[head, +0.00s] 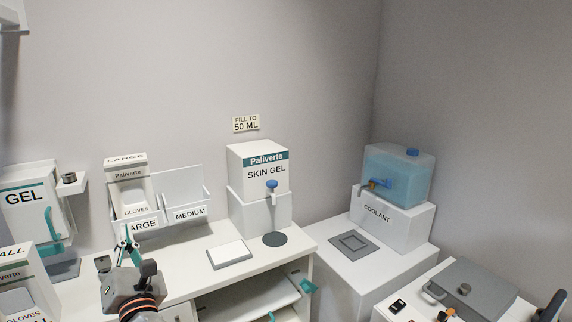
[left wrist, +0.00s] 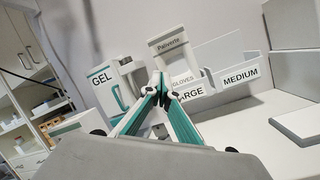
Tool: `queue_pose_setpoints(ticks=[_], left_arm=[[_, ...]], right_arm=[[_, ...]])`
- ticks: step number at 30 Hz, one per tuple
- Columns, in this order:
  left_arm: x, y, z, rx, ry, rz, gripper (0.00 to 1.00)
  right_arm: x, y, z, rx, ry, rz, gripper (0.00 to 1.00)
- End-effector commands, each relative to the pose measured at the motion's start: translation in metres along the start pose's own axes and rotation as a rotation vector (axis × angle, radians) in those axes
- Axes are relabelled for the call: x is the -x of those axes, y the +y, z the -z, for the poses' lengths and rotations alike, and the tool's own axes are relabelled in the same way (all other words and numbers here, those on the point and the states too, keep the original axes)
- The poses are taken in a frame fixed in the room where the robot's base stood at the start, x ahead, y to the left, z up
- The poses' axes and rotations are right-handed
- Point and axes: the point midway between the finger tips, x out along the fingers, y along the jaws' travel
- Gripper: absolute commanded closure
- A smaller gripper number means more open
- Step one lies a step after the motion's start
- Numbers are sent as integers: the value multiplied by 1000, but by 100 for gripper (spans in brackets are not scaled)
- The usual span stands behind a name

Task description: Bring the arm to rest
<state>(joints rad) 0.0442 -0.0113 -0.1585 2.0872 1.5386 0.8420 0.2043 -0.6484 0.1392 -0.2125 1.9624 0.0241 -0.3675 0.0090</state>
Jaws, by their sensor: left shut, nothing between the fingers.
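My left gripper (head: 126,240) is in the lower left of the head view, above the white counter (head: 205,285). Its teal and white fingers meet at the tips, and it holds nothing. In the left wrist view the closed fingertips (left wrist: 160,92) point toward the glove holder. The open-topped large gloves box (head: 128,190) stands just beyond the fingertips in the holder. The wrist view cannot show clearly whether they touch. My right gripper is in neither view.
A skin gel dispenser (head: 258,180) stands at the back, with a white pad (head: 229,254) and a dark disc (head: 275,239) before it. A gel dispenser (head: 30,205) is at left. A coolant tank (head: 400,172) stands right. An open shelf (head: 245,302) lies under the counter.

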Motion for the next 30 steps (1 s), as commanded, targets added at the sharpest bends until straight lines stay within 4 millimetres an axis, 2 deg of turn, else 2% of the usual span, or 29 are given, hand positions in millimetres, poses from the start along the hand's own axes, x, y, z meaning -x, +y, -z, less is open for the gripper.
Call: queue_pose_setpoints(ticks=[1,5,8,12,14,18,21,24,27,30], left_arm=[[16,-8,3,-172,-68,2,100],[60,-40,0,-610,-276,28,100],[105,-81,8,-946,-451,84,100],[174,-139,43,-1359,-693,192,100],[204,-159,64,-1510,-792,241,100],[272,-193,123,-1826,-1020,363,100],[317,-205,168,-2017,-1175,451,100],[353,-207,208,-2170,-1311,523,100],[378,-204,238,-2275,-1411,575,100],[391,-201,255,-2334,-1470,607,100]], right_arm=[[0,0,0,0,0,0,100],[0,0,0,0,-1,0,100],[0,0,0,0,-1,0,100],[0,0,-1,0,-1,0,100],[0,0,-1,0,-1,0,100],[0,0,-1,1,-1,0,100],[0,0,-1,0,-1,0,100],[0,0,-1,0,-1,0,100],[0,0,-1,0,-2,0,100],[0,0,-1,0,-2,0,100]])
